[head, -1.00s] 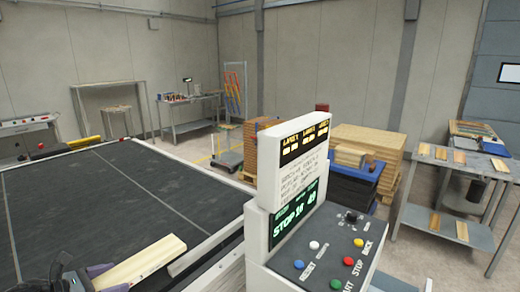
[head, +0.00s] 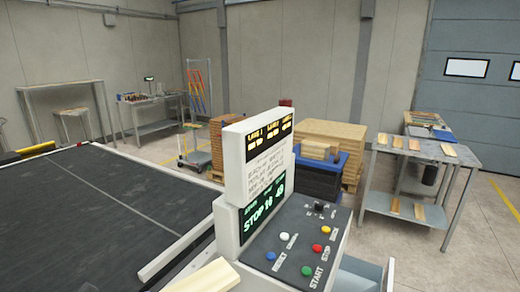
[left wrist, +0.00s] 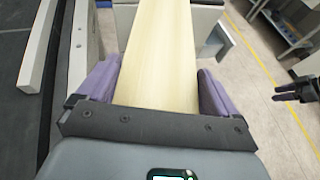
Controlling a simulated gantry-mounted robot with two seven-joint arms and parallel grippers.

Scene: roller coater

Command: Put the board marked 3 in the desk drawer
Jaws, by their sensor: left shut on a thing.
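A pale wooden board (head: 208,277) shows at the bottom edge of the head view, beside the console. In the left wrist view, my left gripper (left wrist: 157,88) is shut on this board (left wrist: 160,40), with a purple finger against each side. No number can be read on its visible face. A grey, open box-like part (head: 372,272) sticks out below the console at the right; it may be the desk drawer, but its inside is mostly hidden. A dark gripper-like part (left wrist: 296,90), probably my right gripper, shows at the right edge of the left wrist view; its jaws are unclear.
The console (head: 290,238) with buttons and an upright display stands in the middle. A black conveyor belt (head: 90,220) fills the left. A grey table (head: 462,160) at the right carries several boards, with more on its lower shelf. Open floor (head: 430,265) lies between console and table.

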